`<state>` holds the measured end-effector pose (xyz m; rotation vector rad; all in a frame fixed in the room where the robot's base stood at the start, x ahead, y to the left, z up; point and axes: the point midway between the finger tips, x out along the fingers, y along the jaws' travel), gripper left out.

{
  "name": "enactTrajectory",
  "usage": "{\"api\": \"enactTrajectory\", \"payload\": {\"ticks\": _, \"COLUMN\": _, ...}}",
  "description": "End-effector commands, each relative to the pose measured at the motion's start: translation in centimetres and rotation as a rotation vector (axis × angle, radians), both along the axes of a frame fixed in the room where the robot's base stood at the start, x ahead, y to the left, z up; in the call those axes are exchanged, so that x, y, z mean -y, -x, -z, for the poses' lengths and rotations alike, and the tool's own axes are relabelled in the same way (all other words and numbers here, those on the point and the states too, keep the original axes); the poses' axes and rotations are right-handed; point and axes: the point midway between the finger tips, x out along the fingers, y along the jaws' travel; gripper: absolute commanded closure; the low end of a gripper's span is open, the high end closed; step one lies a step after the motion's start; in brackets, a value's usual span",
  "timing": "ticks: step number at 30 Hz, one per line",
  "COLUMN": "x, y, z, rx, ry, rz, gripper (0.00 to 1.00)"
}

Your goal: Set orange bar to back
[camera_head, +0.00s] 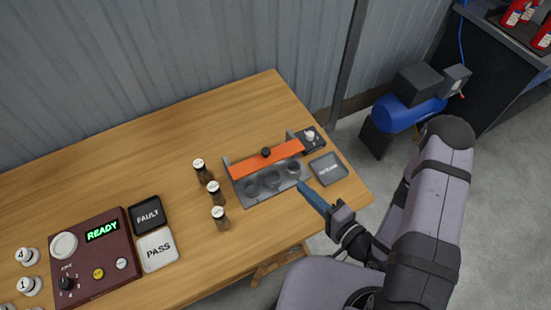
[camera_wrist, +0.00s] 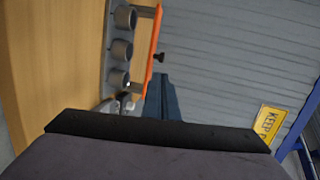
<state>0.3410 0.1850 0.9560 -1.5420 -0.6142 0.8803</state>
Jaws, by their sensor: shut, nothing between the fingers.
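The orange bar (camera_head: 247,167) spans the grey fixture (camera_head: 262,193) along the wall side of its three round cups. A black knob (camera_head: 266,152) sits at the bar's middle. In the wrist view the orange bar (camera_wrist: 154,42) stands off from the cups, joined to the fixture by grey end arms, with the knob (camera_wrist: 159,57) on its outer side. My gripper (camera_head: 302,185) is shut and empty, with its blue fingers near the fixture's front right corner. In the wrist view the fingers (camera_wrist: 162,82) point toward the bar's near end; whether they touch it I cannot tell.
Several dark bottles with white caps (camera_head: 214,187) stand left of the fixture. A grey tray (camera_head: 328,168) and a small black box (camera_head: 311,139) lie to its right. A maroon panel (camera_head: 95,255) with FAULT and PASS plates is at left. The table's right edge is close.

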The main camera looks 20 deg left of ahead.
Motion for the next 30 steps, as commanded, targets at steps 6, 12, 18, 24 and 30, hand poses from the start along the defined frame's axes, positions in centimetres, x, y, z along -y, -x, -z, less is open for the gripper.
{"api": "enactTrajectory", "payload": {"ticks": 6, "x": 0.0, "y": 0.1, "z": -0.4, "rx": -0.006, "ry": -0.027, "rz": 0.008, "gripper": 1.00}}
{"api": "enactTrajectory", "payload": {"ticks": 12, "x": 0.0, "y": 0.1, "z": -0.3, "rx": -0.005, "ry": -0.025, "rz": 0.007, "gripper": 1.00}}
{"api": "enactTrajectory", "payload": {"ticks": 18, "x": -0.3, "y": -0.1, "z": -0.1, "rx": -0.004, "ry": -0.023, "rz": 0.005, "gripper": 1.00}}
{"api": "enactTrajectory", "payload": {"ticks": 24, "x": -1.3, "y": -0.7, "z": 0.2, "rx": -0.003, "ry": -0.020, "rz": 0.000, "gripper": 1.00}}
{"api": "enactTrajectory", "payload": {"ticks": 30, "x": -3.0, "y": -2.0, "z": 0.8, "rx": 0.002, "ry": -0.021, "rz": -0.001, "gripper": 1.00}}
